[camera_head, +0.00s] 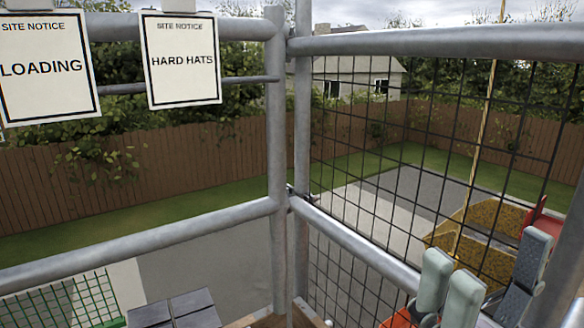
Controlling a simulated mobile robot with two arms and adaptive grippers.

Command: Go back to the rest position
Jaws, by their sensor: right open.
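My right gripper (492,258) shows at the lower right corner, in front of the scaffold rail and mesh. Its grey fingers point up and stand apart, with a pair of pale fingers on the left and a darker one on the right. Nothing is held between them. My left gripper is out of view. Dark grey tiles (174,311) lie close together at the bottom edge, left of the middle, far from the right gripper.
Metal scaffold rails (150,243) meet at an upright corner post (275,150). Black wire mesh (400,130) fills the right side. Two site notices (180,60) hang at the upper left. Green mesh (60,302) is at the lower left. Beyond lie paving, grass and a wooden fence (150,175).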

